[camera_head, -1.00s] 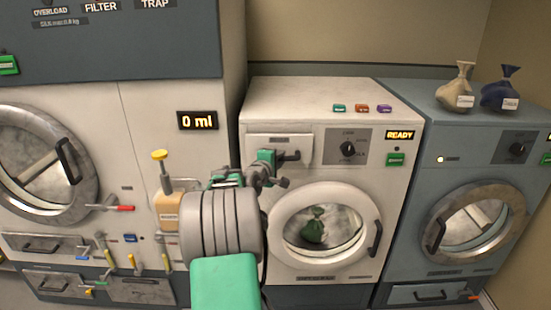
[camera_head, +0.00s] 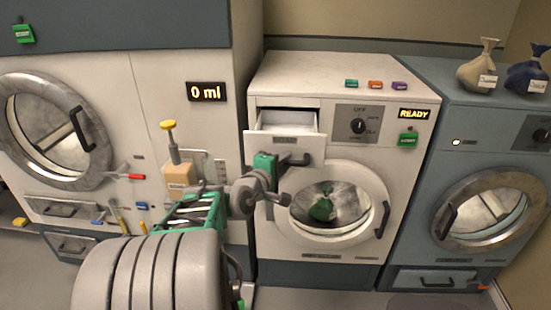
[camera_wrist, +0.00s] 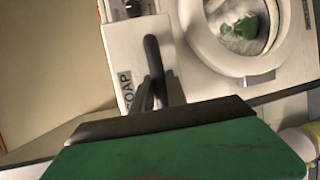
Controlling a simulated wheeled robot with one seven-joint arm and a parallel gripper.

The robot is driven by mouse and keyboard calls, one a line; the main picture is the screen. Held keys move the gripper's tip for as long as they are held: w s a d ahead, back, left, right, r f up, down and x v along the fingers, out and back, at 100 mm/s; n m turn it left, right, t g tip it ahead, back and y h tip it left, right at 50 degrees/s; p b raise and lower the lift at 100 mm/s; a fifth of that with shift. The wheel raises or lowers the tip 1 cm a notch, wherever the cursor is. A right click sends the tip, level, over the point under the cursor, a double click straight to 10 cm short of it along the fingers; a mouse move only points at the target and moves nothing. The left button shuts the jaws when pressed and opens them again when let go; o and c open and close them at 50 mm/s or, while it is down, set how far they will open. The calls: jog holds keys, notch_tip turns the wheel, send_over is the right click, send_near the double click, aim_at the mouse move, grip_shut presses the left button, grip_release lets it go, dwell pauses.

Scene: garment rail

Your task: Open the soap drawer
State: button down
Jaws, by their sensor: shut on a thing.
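The soap drawer (camera_head: 288,121) is at the upper left of the white washer's front in the head view. It is pulled out, and its hollow inside shows behind the front panel. Its front also shows in the wrist view (camera_wrist: 131,58), with the word SOAP and a dark bar handle (camera_wrist: 153,62). My gripper (camera_head: 300,165) is shut on that handle at the panel's right side. In the wrist view the fingers (camera_wrist: 158,93) meet the handle's lower end. My gripper hides part of the panel's lower edge in the head view.
The white washer (camera_head: 410,165) has a shut round door (camera_head: 382,222) below the drawer, with a green bundle behind the glass. A soap dispenser (camera_head: 179,178) with a yellow-topped pump is at the left. A blue-grey machine (camera_head: 415,235) stands at the right. Open floor shows below.

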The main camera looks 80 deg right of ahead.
jog(key=c, duration=1.3)
grip_release()
jog(key=b+v, duration=0.1)
jog(key=v, duration=0.6)
jog(key=shift+w+a+r, duration=0.1)
jog(key=shift+w+a, duration=0.1)
jog(key=shift+a, duration=0.15)
